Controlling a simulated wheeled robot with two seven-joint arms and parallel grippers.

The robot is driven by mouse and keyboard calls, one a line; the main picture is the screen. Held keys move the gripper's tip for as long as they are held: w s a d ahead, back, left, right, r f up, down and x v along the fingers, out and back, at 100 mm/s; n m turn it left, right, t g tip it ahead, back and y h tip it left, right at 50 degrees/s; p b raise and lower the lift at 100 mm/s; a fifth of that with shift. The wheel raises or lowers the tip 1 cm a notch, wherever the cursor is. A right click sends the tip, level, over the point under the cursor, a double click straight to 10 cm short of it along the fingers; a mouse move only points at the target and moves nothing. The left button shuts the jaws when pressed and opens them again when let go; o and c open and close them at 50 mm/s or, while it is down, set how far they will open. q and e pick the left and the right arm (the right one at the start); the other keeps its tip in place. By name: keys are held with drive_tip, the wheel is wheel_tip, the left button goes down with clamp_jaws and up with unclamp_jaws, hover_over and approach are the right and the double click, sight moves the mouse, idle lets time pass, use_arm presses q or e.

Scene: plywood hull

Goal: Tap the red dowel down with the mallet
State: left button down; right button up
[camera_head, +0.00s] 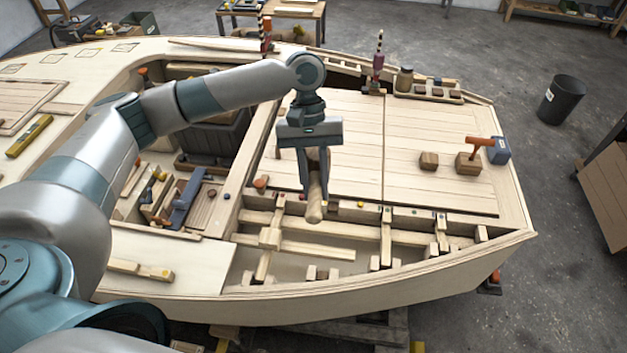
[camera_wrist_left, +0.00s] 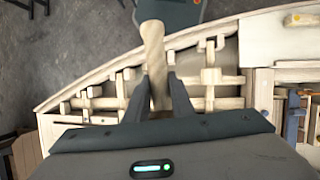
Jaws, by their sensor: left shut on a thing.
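My left gripper (camera_head: 316,190) is shut on a pale wooden mallet (camera_head: 315,208), which hangs down between its fingers over the framed edge of the hull. In the left wrist view, the mallet (camera_wrist_left: 154,55) points away from the fingers (camera_wrist_left: 160,95), with its thicker end farthest out. A small red spot, which looks like the red dowel (camera_head: 333,202), shows just right of the mallet at the deck's near edge. It is too small to tell how far it stands out, or whether the mallet touches it. My right gripper is not in view.
Other small coloured pegs (camera_head: 360,205) line the same beam. A blue plane (camera_head: 186,198) lies left of the gripper.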

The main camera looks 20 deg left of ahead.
use_arm(q)
drive_tip(key=w+a+f+n+t+h, duration=0.1)
drive_tip(key=w+a+f+n+h, duration=0.1)
drive_tip(key=w+f+n, duration=0.3)
wheel_tip(320, 180, down, 4)
drive_tip(key=shift+w+a+r+n+t+p, duration=0.35)
drive_tip(key=shift+w+a, duration=0.45)
drive_tip(key=shift+w, duration=0.3)
drive_tip(key=shift+f, duration=0.25)
drive_tip(key=shift+f+b, duration=2.6)
drive_tip(key=shift+b, duration=0.85)
